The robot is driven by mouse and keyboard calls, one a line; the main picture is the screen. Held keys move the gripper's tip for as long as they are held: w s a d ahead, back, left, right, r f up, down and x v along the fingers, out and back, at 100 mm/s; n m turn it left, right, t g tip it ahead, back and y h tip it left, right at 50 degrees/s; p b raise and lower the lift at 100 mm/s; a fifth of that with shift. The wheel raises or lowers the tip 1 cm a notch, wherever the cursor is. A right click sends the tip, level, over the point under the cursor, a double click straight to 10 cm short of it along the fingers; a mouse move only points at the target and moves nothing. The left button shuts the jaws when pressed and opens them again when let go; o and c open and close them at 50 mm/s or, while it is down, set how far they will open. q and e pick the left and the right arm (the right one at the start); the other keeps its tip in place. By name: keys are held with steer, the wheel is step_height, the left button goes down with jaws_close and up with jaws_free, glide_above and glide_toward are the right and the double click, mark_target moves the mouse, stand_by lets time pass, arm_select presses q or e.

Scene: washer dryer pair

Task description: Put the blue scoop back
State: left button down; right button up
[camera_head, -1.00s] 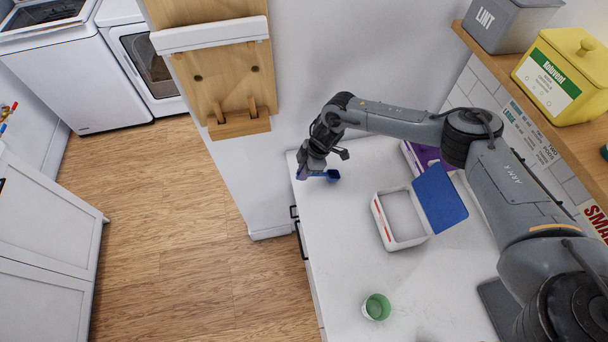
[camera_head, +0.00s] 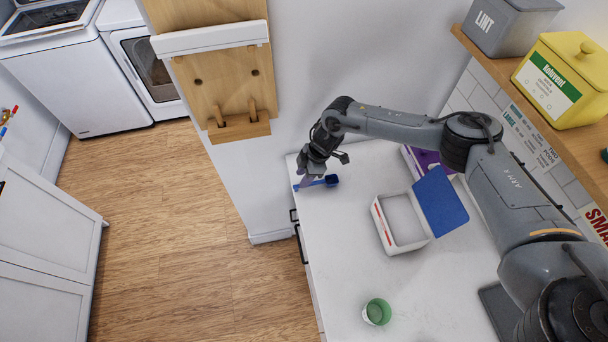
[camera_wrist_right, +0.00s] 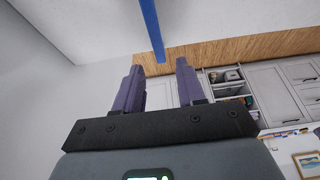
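The blue scoop (camera_head: 318,183) is at the far left corner of the white counter, its cup end to the right. It appears to lie on the counter. My right gripper (camera_head: 308,179) is just behind it, pointing down. In the right wrist view, the purple fingers (camera_wrist_right: 158,66) are apart, with nothing clamped between them. The blue scoop handle (camera_wrist_right: 151,28) ends near the gap between the fingertips. A white box (camera_head: 387,238) stands open on the counter, its blue lid (camera_head: 441,200) raised to the right. My left gripper is not in view.
A green cup (camera_head: 376,311) stands near the front of the counter (camera_head: 335,255). A purple box (camera_head: 418,158) is behind the lid, partly hidden by my arm. A wall with a wooden rack (camera_head: 228,85) rises behind the gripper. A shelf with tins is at upper right.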

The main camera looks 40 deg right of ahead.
mark_target(315, 182)
steer(key=b+v, duration=0.1)
steer(key=v, duration=1)
steer(key=s+a+f+n+t+y, duration=0.1)
steer(key=s+a+f+t+y, duration=0.15)
steer(key=a, duration=1.25)
steer(key=s+a+f+n+t+y, duration=0.1)
steer(key=s+a+t, duration=0.25)
steer(key=a, duration=1.05)
steer(key=s+d+f+m+g+h, duration=0.1)
steer(key=s+d+m+g+h, duration=0.1)
steer(key=s+d+m, duration=0.4)
steer(key=s+d+f+m+g+h, duration=0.1)
steer(key=s+d+m+h, duration=0.4)
steer(key=s+d, duration=0.6)
steer(key=s+m+g, duration=0.1)
steer(key=s+m, duration=0.1)
steer(key=s, duration=0.2)
steer(key=shift+d+f, duration=0.3)
steer(key=shift+d, duration=0.05)
